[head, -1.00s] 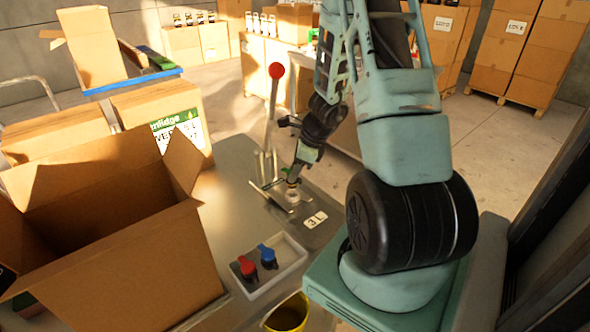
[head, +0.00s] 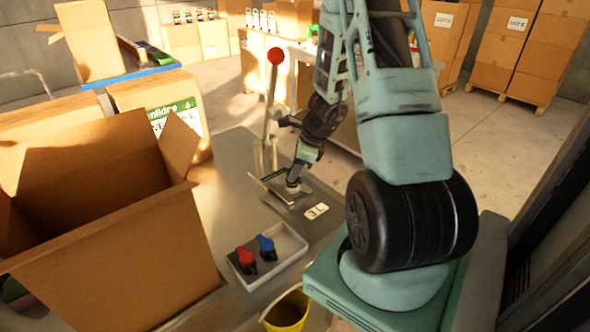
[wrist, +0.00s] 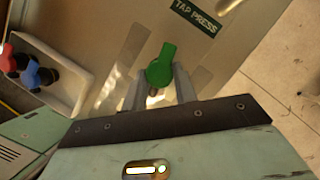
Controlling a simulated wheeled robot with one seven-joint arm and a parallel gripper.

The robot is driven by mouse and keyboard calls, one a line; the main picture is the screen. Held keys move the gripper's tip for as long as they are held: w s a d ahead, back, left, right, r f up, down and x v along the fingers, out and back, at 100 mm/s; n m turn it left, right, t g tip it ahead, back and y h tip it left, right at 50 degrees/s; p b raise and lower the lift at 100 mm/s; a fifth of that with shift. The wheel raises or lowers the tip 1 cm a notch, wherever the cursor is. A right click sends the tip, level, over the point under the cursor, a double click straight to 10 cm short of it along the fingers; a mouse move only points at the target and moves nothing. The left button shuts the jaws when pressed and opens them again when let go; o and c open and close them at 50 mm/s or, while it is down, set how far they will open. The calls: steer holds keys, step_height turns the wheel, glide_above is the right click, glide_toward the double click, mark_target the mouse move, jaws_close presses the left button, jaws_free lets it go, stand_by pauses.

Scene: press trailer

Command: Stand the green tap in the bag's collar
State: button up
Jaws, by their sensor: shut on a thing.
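The green tap (wrist: 160,67) is held between the two fingers of my gripper (wrist: 159,88) in the wrist view, with its handle above the fingertips and pointing away from my wrist. In the head view my gripper (head: 295,174) is low over the press plate, and only a bit of green shows there. A pale round piece (head: 293,188), perhaps the bag's collar, is right under the fingers. I cannot tell whether the tap touches it or sits in it. The bag itself is not clearly visible.
A press lever with a red knob (head: 275,56) stands behind my gripper. A white tray (head: 292,243) holds a red tap (head: 246,258) and a blue tap (head: 266,247). A "3 L" card (head: 316,210), a big open carton (head: 120,255) and a yellow bucket (head: 287,312) are near.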

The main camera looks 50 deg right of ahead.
steer(key=shift+f, duration=0.2)
stand_by(0.4)
steer(key=o, duration=1)
steer(key=shift+p+v, duration=0.7)
steer(key=shift+v, duration=8)
steer(key=shift+w, duration=0.1)
